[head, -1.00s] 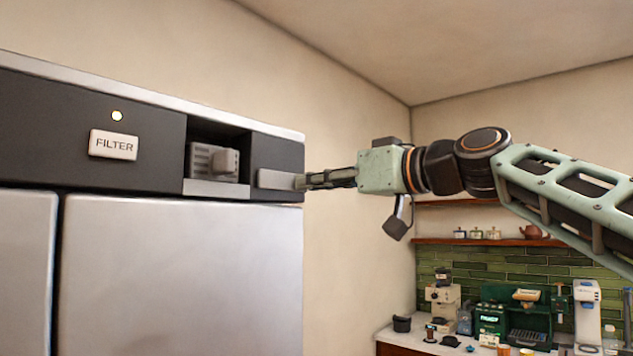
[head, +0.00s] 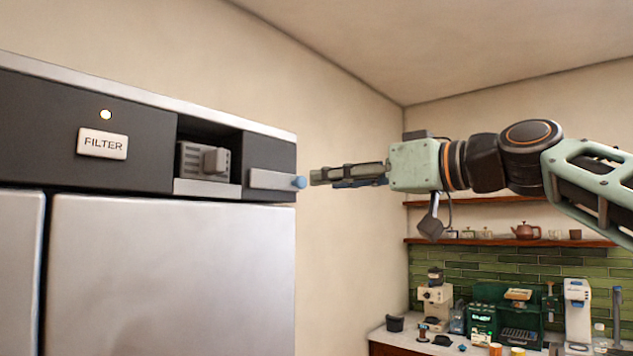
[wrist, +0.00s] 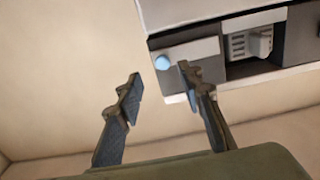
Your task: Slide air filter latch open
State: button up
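The air filter latch (head: 268,180) is a flat pale grey bar at the right end of the dark top panel, with a round blue knob (head: 299,182) at its right end. In the wrist view the latch (wrist: 192,48) and knob (wrist: 162,62) show beyond my fingers. The grey vented filter block (head: 193,160) sits in a dark recess just left of the latch; it also shows in the wrist view (wrist: 243,44). My gripper (head: 313,177) is just right of the knob, apart from it. In the wrist view my gripper (wrist: 160,73) is open and empty, with the knob appearing between its fingertips.
A white FILTER label (head: 102,144) and a small lit lamp (head: 106,115) are on the panel's left. Steel doors (head: 170,270) lie below. Wooden shelves (head: 480,242) and a counter with coffee machines are at the back right. Space around my gripper is clear.

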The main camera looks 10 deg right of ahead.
jog(key=v, duration=0.6)
jog(key=shift+s+d, duration=0.1)
jog(key=s+a+f+m+g+h, duration=0.15)
jog(key=a+f, duration=0.25)
jog(key=f, duration=0.4)
jog(key=s+a+f+m+g+h, duration=0.15)
jog(key=a+f, duration=0.25)
jog(key=f, duration=0.4)
jog(key=s+f+m+g+h, duration=0.1)
jog(key=s+f+g+h, duration=0.1)
jog(key=f, duration=0.9)
jog(key=s+f+m+g+h, duration=0.1)
jog(key=s+f, duration=0.4)
jog(key=f, duration=0.6)
jog(key=s+f+m+g+h, duration=0.2)
jog(key=s+f+g+h, duration=0.1)
jog(key=f, duration=0.8)
jog(key=shift+s+d+f+h, duration=0.35)
jog(key=shift+s+h, duration=0.15)
jog(key=shift+h, duration=0.3)
